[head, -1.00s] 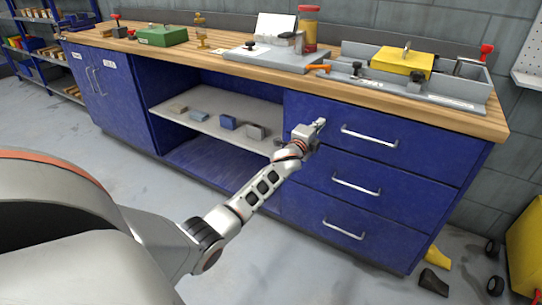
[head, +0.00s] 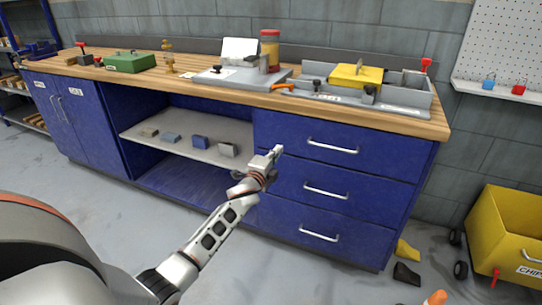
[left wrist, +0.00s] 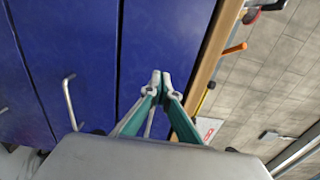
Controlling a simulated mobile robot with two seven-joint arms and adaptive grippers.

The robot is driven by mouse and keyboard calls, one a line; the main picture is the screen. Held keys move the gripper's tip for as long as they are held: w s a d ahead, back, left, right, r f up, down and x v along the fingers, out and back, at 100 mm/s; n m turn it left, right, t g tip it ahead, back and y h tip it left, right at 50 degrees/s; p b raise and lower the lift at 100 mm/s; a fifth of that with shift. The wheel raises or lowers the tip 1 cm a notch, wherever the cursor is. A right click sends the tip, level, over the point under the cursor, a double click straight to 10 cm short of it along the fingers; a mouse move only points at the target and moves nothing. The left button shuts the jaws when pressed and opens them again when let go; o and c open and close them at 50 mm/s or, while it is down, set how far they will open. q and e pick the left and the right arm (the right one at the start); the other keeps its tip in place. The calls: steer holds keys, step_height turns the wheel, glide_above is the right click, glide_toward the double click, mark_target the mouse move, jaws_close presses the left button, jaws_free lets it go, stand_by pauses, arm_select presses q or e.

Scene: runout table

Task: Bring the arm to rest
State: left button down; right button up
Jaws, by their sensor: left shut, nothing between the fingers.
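My left arm reaches from the lower left of the head view toward the front of the blue workbench (head: 345,190). My left gripper (head: 276,152) is shut and empty. It is in front of the top drawer (head: 320,142), near the edge of the open shelf bay. In the left wrist view its fingertips (left wrist: 161,78) meet with nothing between them, and blue drawer fronts (left wrist: 160,35) lie behind them. My right gripper is in neither view.
Several small blocks sit on the shelf (head: 187,136). A yellow bin (head: 510,235) stands at the right on the floor.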

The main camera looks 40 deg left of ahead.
arm_select(q)
steer(key=s+d+f+n+g+h+p, duration=0.2)
steer(key=s+d, duration=0.7)
steer(key=s, duration=0.6)
steer(key=s+d+f+n+g+h+p, duration=0.2)
steer(key=s+d+f+n+p, duration=0.3)
steer(key=s+d, duration=0.5)
steer(key=s+d+f+n+g+h+p, duration=0.2)
steer(key=s+d+f, duration=0.5)
steer(key=s, duration=1.5)
steer(key=d+n+g+p, duration=0.1)
steer(key=d+n+p, duration=0.1)
steer(key=d, duration=0.1)
steer(key=shift+h, duration=0.3)
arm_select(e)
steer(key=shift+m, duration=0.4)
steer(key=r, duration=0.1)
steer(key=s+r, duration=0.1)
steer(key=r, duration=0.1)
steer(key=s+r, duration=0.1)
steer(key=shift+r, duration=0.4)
arm_select(q)
steer(key=shift+f, duration=0.1)
